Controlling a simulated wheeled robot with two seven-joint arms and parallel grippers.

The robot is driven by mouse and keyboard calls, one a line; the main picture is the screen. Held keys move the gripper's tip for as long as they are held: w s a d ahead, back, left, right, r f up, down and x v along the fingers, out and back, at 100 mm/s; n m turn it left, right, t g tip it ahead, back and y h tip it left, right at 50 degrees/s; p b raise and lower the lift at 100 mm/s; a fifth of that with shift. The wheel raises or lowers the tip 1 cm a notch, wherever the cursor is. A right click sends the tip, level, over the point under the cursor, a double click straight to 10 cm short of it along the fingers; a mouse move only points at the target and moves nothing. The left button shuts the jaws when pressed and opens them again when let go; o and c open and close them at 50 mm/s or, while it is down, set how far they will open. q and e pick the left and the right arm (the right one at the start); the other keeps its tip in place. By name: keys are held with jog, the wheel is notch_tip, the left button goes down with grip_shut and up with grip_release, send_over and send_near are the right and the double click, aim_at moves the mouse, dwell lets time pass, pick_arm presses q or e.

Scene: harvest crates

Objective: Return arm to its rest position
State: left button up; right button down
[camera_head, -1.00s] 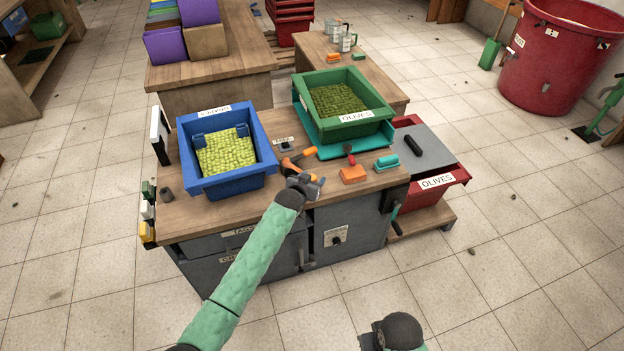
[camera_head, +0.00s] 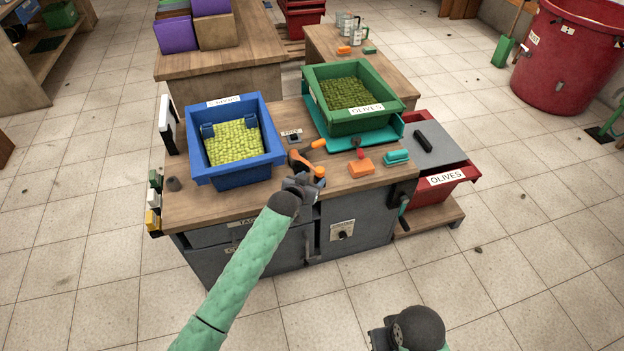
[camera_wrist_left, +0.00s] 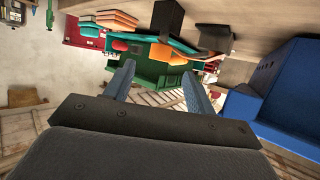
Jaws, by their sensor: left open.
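My left arm, in a green sleeve, reaches in from the bottom of the head view. My left gripper (camera_head: 302,186) is at the front edge of the wooden bench (camera_head: 222,205), close to an orange-handled tool (camera_head: 300,158). In the left wrist view the gripper (camera_wrist_left: 160,82) has its two fingers apart, with nothing between them. A dark part of my right arm shows at the bottom of the head view, but its jaws cannot be made out.
On the bench stand a blue crate (camera_head: 200,173) of pale green fruit and a green crate (camera_head: 363,123) of olives. An orange block (camera_head: 361,168) and a teal-handled brush (camera_head: 396,157) lie to the right. A red crate (camera_head: 433,192) stands beside the bench. The floor in front is clear.

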dwell(0.3)
pick_arm(q)
jog(key=s+a+r+g+y, duration=0.1)
jog(key=s+a+r+g, duration=0.15)
jog(key=s, duration=0.45)
jog(key=s+a+r+g+y, duration=0.2)
jog(key=s+a, duration=0.2)
jog(key=s, duration=0.4)
jog(key=s+a+r+g+y, duration=0.1)
jog(key=s+a+r+g, duration=0.2)
jog(key=s, duration=0.4)
jog(key=s+a+f+n+g, duration=0.1)
jog(key=s+f, duration=0.3)
jog(key=s, duration=0.9)
jog(key=s+a+f+n+g, duration=0.1)
jog(key=s+a+f+g, duration=0.1)
jog(key=s, duration=1)
jog(key=shift+s+a+f+n, duration=0.3)
jog(key=shift+s+a+f, duration=0.05)
jog(key=shift+f, duration=0.55)
